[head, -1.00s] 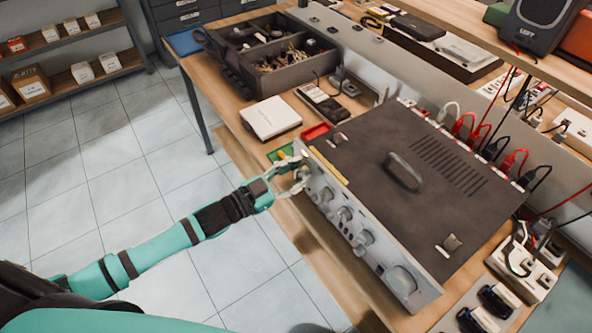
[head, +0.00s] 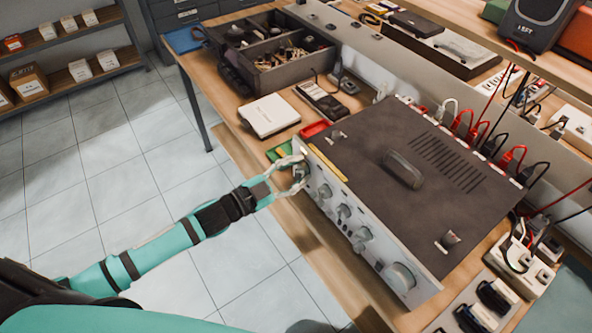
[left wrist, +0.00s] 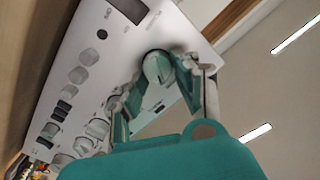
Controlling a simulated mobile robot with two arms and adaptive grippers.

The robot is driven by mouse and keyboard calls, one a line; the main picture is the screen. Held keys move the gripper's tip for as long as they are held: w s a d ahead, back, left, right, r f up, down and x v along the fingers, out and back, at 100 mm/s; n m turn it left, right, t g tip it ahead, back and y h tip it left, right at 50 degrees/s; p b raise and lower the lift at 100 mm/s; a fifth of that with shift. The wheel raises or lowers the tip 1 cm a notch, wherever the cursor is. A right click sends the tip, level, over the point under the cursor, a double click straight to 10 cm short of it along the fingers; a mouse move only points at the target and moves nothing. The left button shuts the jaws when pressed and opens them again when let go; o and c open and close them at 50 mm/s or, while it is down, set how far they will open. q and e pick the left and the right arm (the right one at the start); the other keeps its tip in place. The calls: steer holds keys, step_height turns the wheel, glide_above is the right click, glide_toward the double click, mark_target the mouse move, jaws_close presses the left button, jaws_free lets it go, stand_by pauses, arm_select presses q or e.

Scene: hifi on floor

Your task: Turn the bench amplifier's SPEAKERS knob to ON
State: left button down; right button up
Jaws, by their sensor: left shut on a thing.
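The bench amplifier (head: 365,190) is a wide unit with a dark top, a carry handle and a silver front panel with a row of knobs. My left gripper (head: 299,170) is at the far-left end of that panel, its fingers around a round knob. In the left wrist view the knob (left wrist: 158,67) sits between the two fingertips, and the panel (left wrist: 105,60) appears tilted. I take this knob to be the SPEAKERS knob, but its label is too blurred to read. I cannot tell which position it points to. My right gripper is not in view.
The amplifier stands on a wooden bench (head: 250,147). Near its far-left corner are a red tray (head: 314,129), a green tray (head: 280,151) and a white box (head: 268,116). Red and black cables run behind it. Power strips stand at the right. Open floor lies left.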

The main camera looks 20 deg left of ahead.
arm_select(q)
steer(key=c, duration=1.1)
jaws_free()
steer(key=v, duration=1.2)
